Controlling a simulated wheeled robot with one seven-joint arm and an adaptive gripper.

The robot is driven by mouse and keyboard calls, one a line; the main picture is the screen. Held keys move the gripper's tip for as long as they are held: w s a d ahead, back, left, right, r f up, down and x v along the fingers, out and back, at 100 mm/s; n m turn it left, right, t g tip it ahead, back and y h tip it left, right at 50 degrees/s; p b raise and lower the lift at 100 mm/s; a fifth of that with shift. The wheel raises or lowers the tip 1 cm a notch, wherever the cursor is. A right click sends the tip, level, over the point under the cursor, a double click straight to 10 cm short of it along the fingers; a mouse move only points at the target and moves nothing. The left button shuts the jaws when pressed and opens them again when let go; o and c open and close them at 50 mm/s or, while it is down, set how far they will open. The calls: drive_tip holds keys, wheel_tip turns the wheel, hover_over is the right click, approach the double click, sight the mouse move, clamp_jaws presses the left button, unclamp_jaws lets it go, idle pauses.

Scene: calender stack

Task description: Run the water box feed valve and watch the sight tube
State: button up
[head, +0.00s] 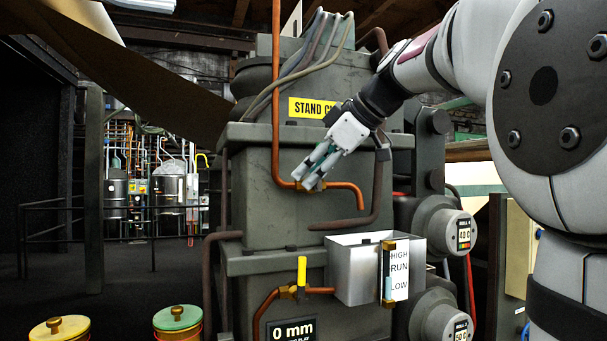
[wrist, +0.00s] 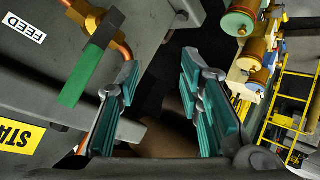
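The feed valve shows in the wrist view as a brass body (wrist: 95,25) with a flat green lever (wrist: 78,78), beside a FEED label (wrist: 25,28). The lever lies left of both fingers, outside the gap. My gripper (wrist: 163,78) is open with nothing between its teal fingers. In the head view my gripper (head: 314,170) is in front of the copper pipe's brass fitting and hides much of it. The silver water box (head: 352,270) carries the sight tube (head: 388,285), marked HIGH, RUN, LOW. Pale blue shows in its lower part, around LOW.
A yellow-lever valve (head: 302,272) sits on the copper pipe left of the box. Below it a display (head: 292,330) reads 0 mm. Copper pipes and grey hoses run down the machine's face. Gauges (head: 462,235) stand at right; a railing (head: 120,210) is at left.

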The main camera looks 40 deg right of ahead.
drive_tip(key=s+d+r+m+t+h+b, duration=0.3)
drive_tip(key=s+d+m+t+b, duration=0.1)
drive_tip(key=s+m+t, duration=0.5)
drive_tip(key=shift+m+g, duration=0.3)
drive_tip(key=shift+g, duration=0.4)
drive_tip(key=w+p, duration=0.1)
drive_tip(key=w, duration=0.3)
drive_tip(key=w+d+p, duration=0.1)
drive_tip(key=w, duration=0.8)
drive_tip(key=shift+w+d+r+p, duration=0.1)
drive_tip(key=shift+w+d+p, duration=0.05)
drive_tip(key=shift+w+p, duration=0.2)
clamp_jaws()
